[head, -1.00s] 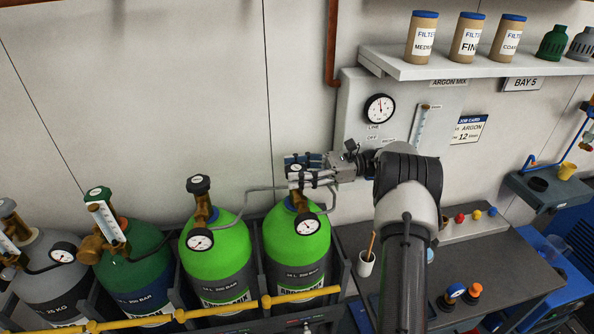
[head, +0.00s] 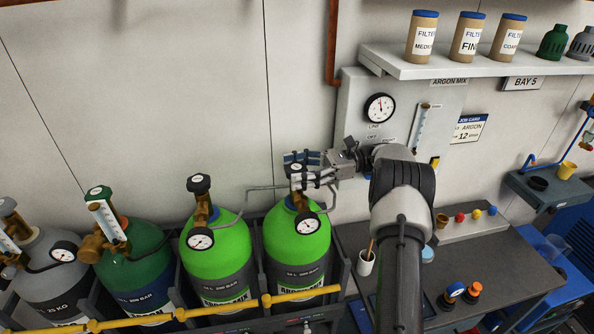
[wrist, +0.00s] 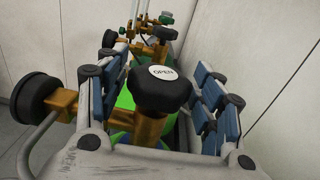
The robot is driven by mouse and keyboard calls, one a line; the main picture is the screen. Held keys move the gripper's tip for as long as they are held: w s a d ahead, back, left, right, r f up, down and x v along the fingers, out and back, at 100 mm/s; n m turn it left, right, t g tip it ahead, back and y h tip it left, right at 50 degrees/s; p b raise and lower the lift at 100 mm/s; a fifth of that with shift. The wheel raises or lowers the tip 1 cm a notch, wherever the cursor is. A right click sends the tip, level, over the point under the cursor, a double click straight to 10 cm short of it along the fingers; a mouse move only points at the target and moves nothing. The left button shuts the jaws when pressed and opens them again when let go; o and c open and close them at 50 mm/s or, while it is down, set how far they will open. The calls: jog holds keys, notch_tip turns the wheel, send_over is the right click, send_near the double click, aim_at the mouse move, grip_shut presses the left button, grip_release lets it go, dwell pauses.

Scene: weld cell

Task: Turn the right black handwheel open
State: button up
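The right black handwheel (head: 296,168) tops the brass valve of the right-hand green cylinder (head: 297,240). In the wrist view the handwheel (wrist: 158,95) is large and central, with a white OPEN label on top. My gripper (head: 301,170) reaches in from the right at the handwheel's height. Its blue-padded fingers stand apart, one on each side of the handwheel. In the wrist view narrow gaps seem to show beside it; I cannot tell whether a pad touches. The valve's lower part is partly hidden by my gripper.
A second green cylinder (head: 217,255) with its own black handwheel (head: 199,183) stands to the left. A yellow rail (head: 240,308) runs in front. A wall panel with a gauge (head: 380,108) is behind my arm, under a shelf (head: 450,63). A bench (head: 490,265) lies at right.

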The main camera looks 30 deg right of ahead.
jog(key=shift+o, duration=0.4)
jog(key=shift+m+t, duration=0.3)
jog(key=shift+m+t+h, duration=0.4)
jog(key=shift+m+t, duration=0.1)
jog(key=shift+t, duration=0.4)
jog(key=m+t+h+b, duration=0.1)
jog(key=m+t+h, duration=0.2)
jog(key=m+t, duration=0.1)
jog(key=shift+s+t, duration=0.1)
jog(key=shift+t, duration=0.6)
jog(key=m+t+h, duration=0.2)
jog(key=h, duration=0.1)
jog(key=m+t+h+b, duration=0.1)
jog(key=m+t+h, duration=0.1)
jog(key=m+h, duration=0.1)
jog(key=shift+a+m+t+h, duration=0.15)
jog(key=shift+m+t+h, duration=0.15)
jog(key=shift+t+h, duration=0.15)
jog(key=v, duration=1.7)
jog(key=shift+s, duration=0.25)
jog(key=shift+h, duration=0.25)
